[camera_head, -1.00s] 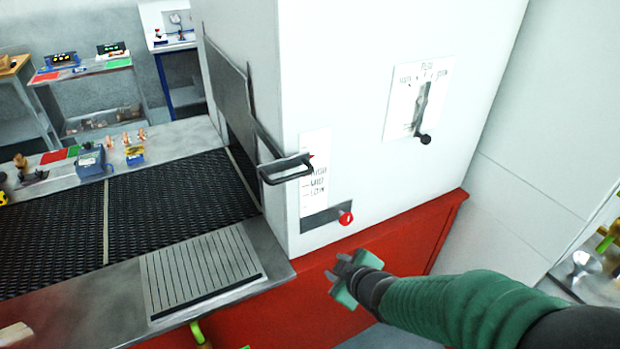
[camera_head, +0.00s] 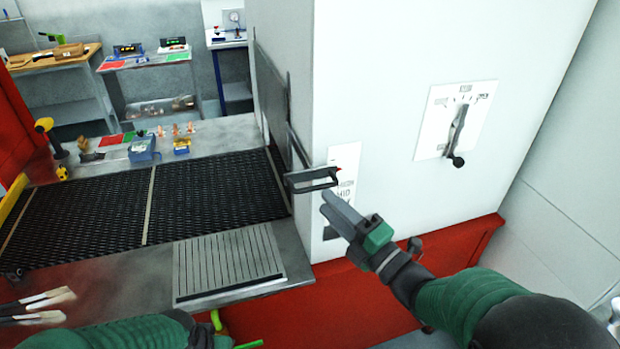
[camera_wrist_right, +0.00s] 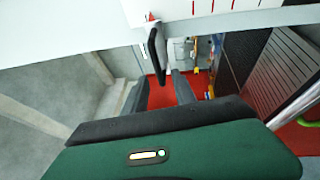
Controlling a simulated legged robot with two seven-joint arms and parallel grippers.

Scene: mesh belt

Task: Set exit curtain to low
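The exit curtain is a grey panel (camera_head: 272,105) at the belt's end, with a black loop handle (camera_head: 312,181) sticking out. A small red pointer beside the handle stands near the top of the white scale plate (camera_head: 345,160), above the MID marking. My right gripper (camera_head: 331,204) is in front of the plate's lower part, just below the handle. In the right wrist view its fingers (camera_wrist_right: 158,92) are apart, with the dark handle (camera_wrist_right: 157,52) beyond and between their tips; contact is not visible. My left arm crosses the bottom edge; its gripper's fingers are not clear.
A second white plate with a black dial lever (camera_head: 456,135) is on the cabinet's right face. The black mesh belt (camera_head: 100,208) runs left, with a grooved metal plate (camera_head: 228,262) in front. A red base (camera_head: 455,250) lies below. Brushes (camera_head: 40,308) are at lower left.

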